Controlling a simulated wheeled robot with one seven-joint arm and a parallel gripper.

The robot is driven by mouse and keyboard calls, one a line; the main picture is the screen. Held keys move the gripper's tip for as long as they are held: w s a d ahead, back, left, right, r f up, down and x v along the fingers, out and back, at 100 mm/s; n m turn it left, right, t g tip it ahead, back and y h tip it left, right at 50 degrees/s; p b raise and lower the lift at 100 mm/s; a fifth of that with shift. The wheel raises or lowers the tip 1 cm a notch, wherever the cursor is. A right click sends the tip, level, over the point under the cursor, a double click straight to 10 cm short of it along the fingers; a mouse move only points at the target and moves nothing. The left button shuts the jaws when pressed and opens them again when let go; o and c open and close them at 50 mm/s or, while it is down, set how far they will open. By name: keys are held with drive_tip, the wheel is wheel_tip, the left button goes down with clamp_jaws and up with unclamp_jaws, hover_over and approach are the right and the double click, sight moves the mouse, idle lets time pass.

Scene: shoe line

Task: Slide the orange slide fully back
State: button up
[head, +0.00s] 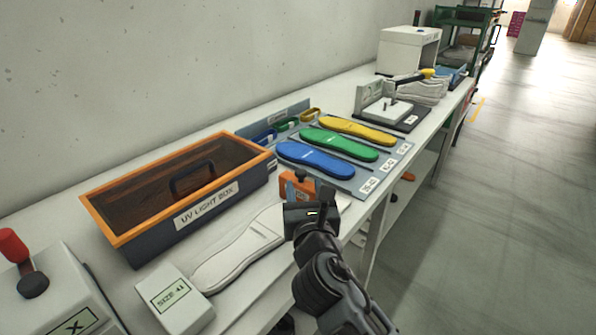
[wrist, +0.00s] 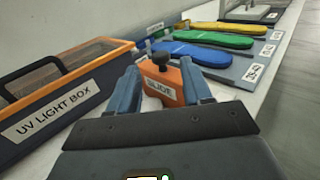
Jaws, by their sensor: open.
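The orange slide (head: 297,185) is a small upright block with a dark knob on top. It stands on the bench near the far end of a white foot-shaped board (head: 240,250). In the wrist view the slide (wrist: 168,88) shows the label "SLIDE" and sits between the two fingers of my gripper (wrist: 163,82). The fingers are apart, one on each side of it. I cannot tell whether either finger touches it. In the head view my gripper (head: 311,208) is close in front of the slide and hides its lower part.
A UV light box (head: 180,206) with an orange rim stands left of the slide. Blue (head: 315,158), green (head: 338,145) and yellow (head: 358,130) insoles lie on a grey mat beyond. The floor at right is clear.

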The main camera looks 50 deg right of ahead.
sight(302, 175)
drive_tip(key=x, duration=0.7)
drive_tip(key=shift+p, duration=0.35)
clamp_jaws()
